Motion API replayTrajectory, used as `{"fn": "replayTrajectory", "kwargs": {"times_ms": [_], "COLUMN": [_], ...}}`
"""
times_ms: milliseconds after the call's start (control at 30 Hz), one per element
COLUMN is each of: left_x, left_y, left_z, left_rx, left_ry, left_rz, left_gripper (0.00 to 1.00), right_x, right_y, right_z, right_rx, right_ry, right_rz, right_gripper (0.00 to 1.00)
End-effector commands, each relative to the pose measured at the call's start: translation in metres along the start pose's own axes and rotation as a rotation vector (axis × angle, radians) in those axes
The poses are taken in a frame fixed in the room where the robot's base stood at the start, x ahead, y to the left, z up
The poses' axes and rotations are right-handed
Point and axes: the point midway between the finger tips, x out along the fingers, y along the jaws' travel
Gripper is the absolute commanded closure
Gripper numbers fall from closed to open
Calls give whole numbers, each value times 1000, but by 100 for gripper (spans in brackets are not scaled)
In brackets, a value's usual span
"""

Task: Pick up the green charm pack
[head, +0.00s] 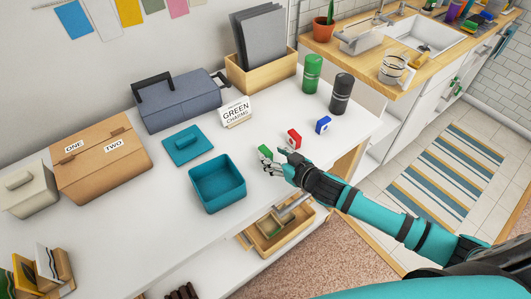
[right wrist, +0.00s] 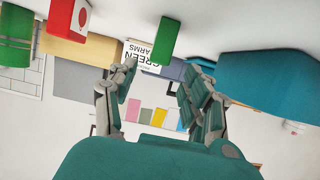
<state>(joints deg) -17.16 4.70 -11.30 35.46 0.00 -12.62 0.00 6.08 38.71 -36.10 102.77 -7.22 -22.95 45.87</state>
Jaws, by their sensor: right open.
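The green charm pack (head: 265,151) is a small green block on the white table, just beyond my right gripper (head: 273,162). In the right wrist view, which is upside down, the green pack (right wrist: 167,40) shows ahead of the gap between the fingers of my right gripper (right wrist: 162,82). The fingers are spread and empty, apart from the pack. A red pack (head: 294,138) and a blue pack (head: 323,125) stand to the right of the green one. A sign reading "GREEN CHARMS" (head: 236,112) stands behind. My left gripper is out of view.
An open teal box (head: 218,200) is left of my right gripper, its lid (head: 187,147) lying behind it. A green canister (head: 312,73) and a black canister (head: 341,94) stand at the back right.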

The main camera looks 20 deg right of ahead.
Motion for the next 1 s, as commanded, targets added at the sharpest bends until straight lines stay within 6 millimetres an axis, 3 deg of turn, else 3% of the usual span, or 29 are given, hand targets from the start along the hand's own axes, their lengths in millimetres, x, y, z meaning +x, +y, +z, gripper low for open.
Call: {"fn": "replayTrajectory", "kwargs": {"times_ms": [233,533,900,1000], "left_x": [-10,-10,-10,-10], "left_y": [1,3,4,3], "left_z": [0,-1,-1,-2], "left_rx": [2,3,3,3], "left_ry": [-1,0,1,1], "left_rz": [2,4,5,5], "left_gripper": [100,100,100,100], "right_x": [30,34,34,34], "right_y": [3,2,3,3], "right_z": [-1,0,0,0], "right_rx": [0,0,0,0], "right_ry": [1,0,0,0], "right_rz": [0,-1,0,0], "right_gripper": [50,50,98,99]}}
